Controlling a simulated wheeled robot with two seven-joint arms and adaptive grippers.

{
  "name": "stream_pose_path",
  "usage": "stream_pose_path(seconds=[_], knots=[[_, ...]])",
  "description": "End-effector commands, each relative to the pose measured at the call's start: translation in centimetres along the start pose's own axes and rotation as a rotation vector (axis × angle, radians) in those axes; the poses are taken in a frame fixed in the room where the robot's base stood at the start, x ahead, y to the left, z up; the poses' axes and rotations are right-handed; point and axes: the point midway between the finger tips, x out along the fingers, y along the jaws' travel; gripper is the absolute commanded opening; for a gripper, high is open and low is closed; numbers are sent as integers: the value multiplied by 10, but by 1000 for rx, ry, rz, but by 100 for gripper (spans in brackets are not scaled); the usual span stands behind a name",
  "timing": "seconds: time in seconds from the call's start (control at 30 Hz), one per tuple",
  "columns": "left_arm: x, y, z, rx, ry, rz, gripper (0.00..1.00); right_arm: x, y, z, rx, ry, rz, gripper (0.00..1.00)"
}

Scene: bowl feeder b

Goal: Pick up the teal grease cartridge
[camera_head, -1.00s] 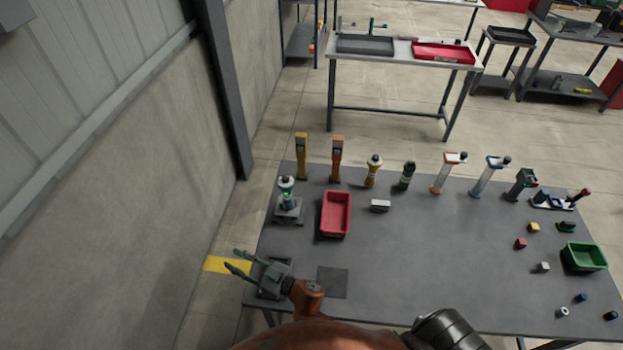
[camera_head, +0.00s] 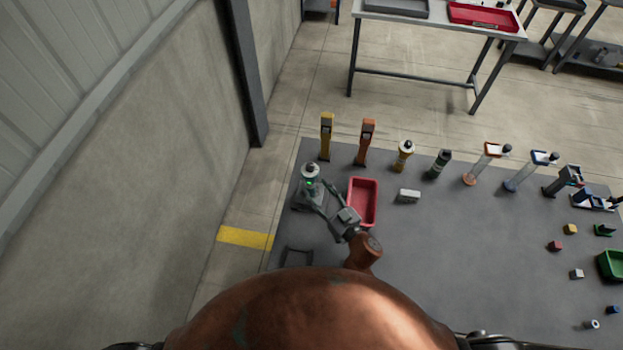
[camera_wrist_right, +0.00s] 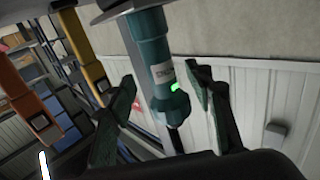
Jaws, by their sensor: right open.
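The teal grease cartridge (camera_head: 310,172) stands upright on a grey base (camera_head: 300,201) at the left of the table, with a small green light on it. In the right wrist view the teal cartridge (camera_wrist_right: 154,55) shows large, with a pale label and a green glow near one end. My right gripper (camera_head: 320,196) is open beside the base, its fingers pointing at the cartridge. In the wrist view the open fingers (camera_wrist_right: 160,82) lie on either side of the cartridge, with gaps visible. Contact is not evident. My left gripper is not in view.
A red bin (camera_head: 364,203) stands close to the right of my gripper. Yellow (camera_head: 326,138) and orange (camera_head: 366,143) upright tools stand behind. Several other tools line the back edge, and small blocks lie at the right near a green bin (camera_head: 611,265).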

Motion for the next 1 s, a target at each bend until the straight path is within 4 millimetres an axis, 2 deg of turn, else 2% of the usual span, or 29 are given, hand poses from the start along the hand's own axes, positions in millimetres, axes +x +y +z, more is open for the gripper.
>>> stream_pose_path(seconds=[0.07, 0.17, 0.3, 0.4, 0.5, 0.6, 0.87, 1.0], knots=[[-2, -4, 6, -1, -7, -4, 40, 11, -1, -2, 1, 1, 2, 48], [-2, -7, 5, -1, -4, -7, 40, 26, -2, -3, 0, 2, 2, 48], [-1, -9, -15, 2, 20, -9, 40, 43, -2, -2, 0, 1, 1, 48], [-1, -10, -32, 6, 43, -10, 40, 47, -3, -1, 1, 0, 0, 48], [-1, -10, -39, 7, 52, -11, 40, 48, -3, -1, 0, 0, -1, 48], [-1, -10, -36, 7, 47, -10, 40, 48, -4, -2, 0, 0, -2, 48], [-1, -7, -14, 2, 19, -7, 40, 48, -4, -2, 0, 0, -2, 30], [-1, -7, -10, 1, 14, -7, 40, 48, -4, -2, 0, 0, -2, 20]])
